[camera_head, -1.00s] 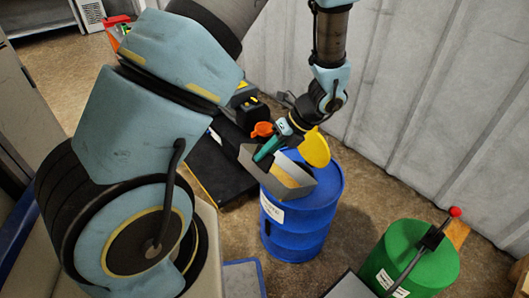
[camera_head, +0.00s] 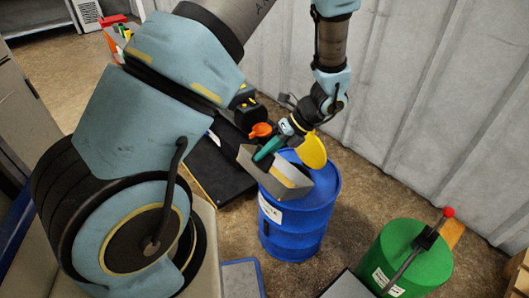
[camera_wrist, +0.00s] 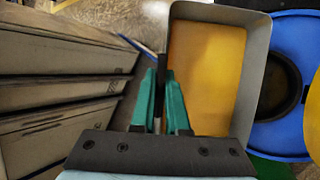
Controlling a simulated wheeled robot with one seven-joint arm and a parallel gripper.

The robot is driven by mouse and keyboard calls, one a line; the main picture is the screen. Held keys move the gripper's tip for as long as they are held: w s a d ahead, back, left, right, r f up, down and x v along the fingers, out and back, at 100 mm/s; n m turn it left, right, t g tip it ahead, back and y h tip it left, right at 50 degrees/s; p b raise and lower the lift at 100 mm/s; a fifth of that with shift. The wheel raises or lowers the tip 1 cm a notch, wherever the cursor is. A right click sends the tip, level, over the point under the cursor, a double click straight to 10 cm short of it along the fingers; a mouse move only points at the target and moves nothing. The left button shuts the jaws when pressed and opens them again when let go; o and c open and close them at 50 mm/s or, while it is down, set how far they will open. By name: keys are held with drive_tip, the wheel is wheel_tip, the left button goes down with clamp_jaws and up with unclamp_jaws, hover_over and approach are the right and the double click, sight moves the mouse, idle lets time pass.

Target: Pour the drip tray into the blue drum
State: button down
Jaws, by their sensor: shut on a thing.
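The drip tray (camera_head: 247,161) is a grey, open box with a yellow-orange content inside. In the head view it overlaps the top left of the blue drum (camera_head: 298,236) and looks slightly tilted. My gripper (camera_head: 267,149) has teal fingers and is shut on the tray's near edge. In the wrist view my gripper (camera_wrist: 161,82) pinches a dark part at the left edge of the drip tray (camera_wrist: 257,52). The blue drum (camera_wrist: 285,139) shows to its right, with a dark round opening. A yellow disc (camera_head: 313,151) stands up at the drum's top.
A green drum (camera_head: 422,262) with a red-knobbed lever (camera_head: 448,212) stands to the right. A corrugated wall (camera_head: 440,100) stands behind. Drawer-like grey fronts (camera_wrist: 55,60) fill the wrist view's left.

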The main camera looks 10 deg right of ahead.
drive_tip(key=shift+w+d+r+m+g+y+p, duration=0.15)
drive_tip(key=shift+w+d+r+y+p, duration=0.3)
drive_tip(key=shift+p, duration=0.6)
drive_tip(key=shift+w+d+r+m+g+y+p, duration=0.15)
drive_tip(key=shift+d+r+y+p, duration=0.45)
drive_tip(key=shift+p, duration=0.4)
drive_tip(key=shift+w+d+r+m+g+y+p, duration=0.15)
drive_tip(key=shift+w+d+r+y, duration=0.1)
drive_tip(key=shift+d+y, duration=0.15)
drive_tip(key=shift+w+d+r+m+g+y+p, duration=0.1)
drive_tip(key=shift+w+d+r+y, duration=0.15)
drive_tip(key=shift+d, duration=0.3)
drive_tip(key=shift+w+d+r+m+g+y+p, duration=0.1)
drive_tip(key=shift+w+d+r+g+y+p, duration=0.1)
drive_tip(key=shift+d+y, duration=0.25)
idle(1.1)
drive_tip(key=shift+d, duration=0.1)
